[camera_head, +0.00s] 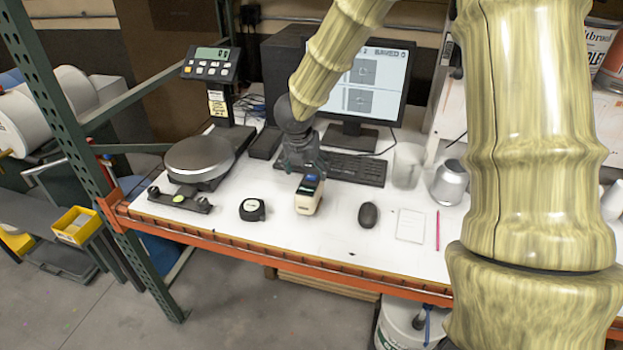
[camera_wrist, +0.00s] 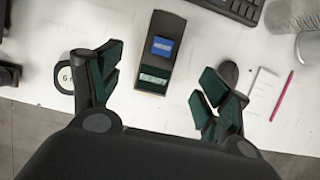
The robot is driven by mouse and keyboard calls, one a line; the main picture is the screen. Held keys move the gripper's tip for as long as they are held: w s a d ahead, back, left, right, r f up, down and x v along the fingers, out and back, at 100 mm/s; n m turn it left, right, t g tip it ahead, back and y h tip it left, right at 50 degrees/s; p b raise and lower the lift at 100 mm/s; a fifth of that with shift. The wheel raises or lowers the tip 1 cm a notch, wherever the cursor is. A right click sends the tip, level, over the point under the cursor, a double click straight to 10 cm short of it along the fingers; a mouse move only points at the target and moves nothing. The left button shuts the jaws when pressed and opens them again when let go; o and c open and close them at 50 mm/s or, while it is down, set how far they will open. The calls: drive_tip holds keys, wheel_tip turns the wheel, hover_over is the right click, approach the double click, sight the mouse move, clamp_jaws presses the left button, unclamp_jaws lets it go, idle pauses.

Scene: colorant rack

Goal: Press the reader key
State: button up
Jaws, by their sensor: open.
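The reader (camera_head: 308,196) is a small handheld device with a pale body, standing on the white bench in front of the keyboard. In the wrist view its dark top (camera_wrist: 160,55) shows a blue square with pale marks (camera_wrist: 162,47) and a green strip with lettering (camera_wrist: 152,80). I cannot tell for sure which of these is the key. My gripper (camera_head: 303,162) is over the bench just behind and above the reader in the head view. In the wrist view its two fingers (camera_wrist: 160,86) are spread wide, one on each side of the reader, with nothing between them held.
A tape measure (camera_head: 252,209) lies left of the reader and a black mouse (camera_head: 368,215) right of it. The keyboard (camera_head: 350,168) and monitor (camera_head: 368,80) are behind. A scale (camera_head: 198,158) stands left. A notepad (camera_head: 411,225) and pink pencil (camera_head: 438,230) lie right.

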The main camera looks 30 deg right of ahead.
clamp_jaws()
idle(0.5)
idle(1.1)
